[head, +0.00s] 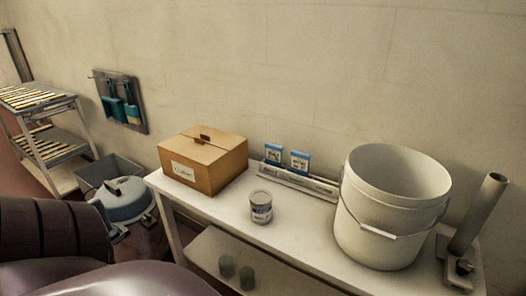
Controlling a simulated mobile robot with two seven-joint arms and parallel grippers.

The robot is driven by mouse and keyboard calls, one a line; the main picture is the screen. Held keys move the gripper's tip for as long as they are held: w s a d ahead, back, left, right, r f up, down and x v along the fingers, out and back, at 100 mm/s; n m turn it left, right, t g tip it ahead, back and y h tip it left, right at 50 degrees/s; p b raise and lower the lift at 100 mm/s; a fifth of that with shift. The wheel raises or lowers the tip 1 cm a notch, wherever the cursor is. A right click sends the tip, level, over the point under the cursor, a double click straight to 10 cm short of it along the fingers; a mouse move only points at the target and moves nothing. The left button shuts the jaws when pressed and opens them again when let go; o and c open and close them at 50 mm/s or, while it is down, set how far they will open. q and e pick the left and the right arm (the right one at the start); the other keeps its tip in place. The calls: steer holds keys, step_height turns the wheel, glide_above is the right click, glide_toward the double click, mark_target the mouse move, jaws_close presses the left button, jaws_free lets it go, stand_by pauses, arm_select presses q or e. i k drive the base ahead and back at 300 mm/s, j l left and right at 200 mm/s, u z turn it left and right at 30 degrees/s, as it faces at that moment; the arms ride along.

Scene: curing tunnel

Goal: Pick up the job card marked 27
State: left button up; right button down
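Two small blue-and-white cards stand upright side by side in a pale rack (325,188) on the white table, against the wall. The left card (273,153) and the right card (300,160) carry dark print, too small for me to read, so I cannot tell which is marked 27. Part of my arm fills the lower left corner, well apart from the cards. I make out no fingertips of either gripper in the head view.
On the table (222,208) stand a cardboard box (205,165) left of the rack, a labelled tin (261,207) in front, a large pail (380,222) to the right and a tube on a stand (478,215). A lidded drum (125,204) stands left of the table.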

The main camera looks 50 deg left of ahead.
mark_target(300, 163)
steer(key=u, duration=1.3)
